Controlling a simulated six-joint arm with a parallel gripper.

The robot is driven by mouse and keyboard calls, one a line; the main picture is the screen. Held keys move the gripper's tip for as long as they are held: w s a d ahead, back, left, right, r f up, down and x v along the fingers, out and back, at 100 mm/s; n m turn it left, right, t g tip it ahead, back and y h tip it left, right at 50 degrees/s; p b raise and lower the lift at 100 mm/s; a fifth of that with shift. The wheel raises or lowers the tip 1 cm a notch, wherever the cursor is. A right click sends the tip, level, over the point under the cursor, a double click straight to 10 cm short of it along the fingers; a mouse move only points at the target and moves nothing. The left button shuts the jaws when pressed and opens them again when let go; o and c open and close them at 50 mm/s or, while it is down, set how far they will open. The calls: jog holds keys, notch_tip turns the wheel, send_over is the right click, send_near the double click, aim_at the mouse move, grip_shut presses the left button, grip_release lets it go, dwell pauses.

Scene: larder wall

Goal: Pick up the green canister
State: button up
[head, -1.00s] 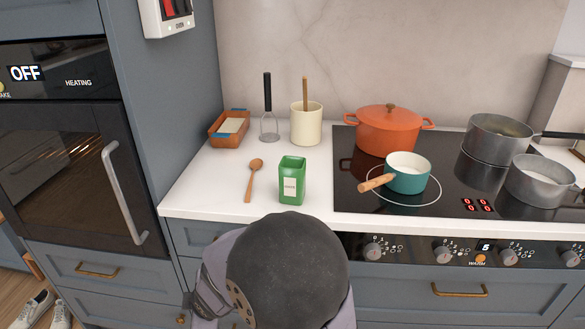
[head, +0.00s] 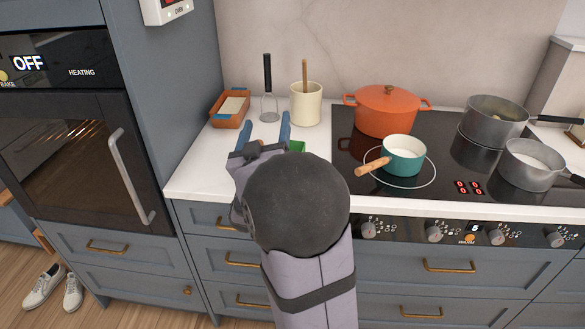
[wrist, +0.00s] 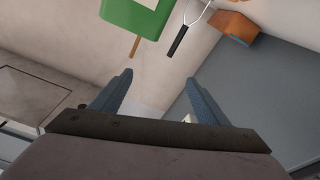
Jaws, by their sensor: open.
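The green canister (head: 297,147) stands on the white counter. In the head view my arm hides most of it, and only a bit of its top shows. In the wrist view, which is upside down, the green canister (wrist: 130,18) with its white label shows at the top edge, cut off by the frame. My gripper (head: 265,135) is open, with its two blue fingers apart, beside the canister on its left in the head view. In the wrist view my gripper (wrist: 159,78) has nothing between its fingers, and the canister lies beyond the fingertips.
Behind are a brown dish (head: 230,107), a masher (head: 268,90) and a cream crock (head: 306,104) with a wooden handle. On the hob to the right are an orange pot (head: 388,110), a teal saucepan (head: 403,155) and grey pans (head: 494,122). A tall oven cabinet (head: 180,90) bounds the left.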

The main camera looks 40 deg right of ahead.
jog(key=s+f+m+g+b, duration=0.1)
jog(key=s+f, duration=0.1)
jog(key=f, duration=0.1)
jog(key=s+d+f+m+g+b, duration=0.1)
jog(key=s+f+m, duration=0.1)
jog(key=f, duration=0.2)
jog(key=s+d+f+m+g+b, duration=0.1)
jog(key=s+f+m, duration=0.1)
jog(key=f, duration=0.1)
jog(key=shift+f, duration=0.25)
jog(key=shift+r+p+x, duration=0.1)
jog(key=shift+p+x, duration=0.2)
jog(key=shift+x, duration=1.55)
jog(key=shift+r+p+x, duration=0.15)
jog(key=shift+p+x, duration=0.15)
jog(key=shift+x, duration=1.55)
jog(key=shift+s+d, duration=0.1)
jog(key=shift+s, duration=0.05)
jog(key=c, duration=1.3)
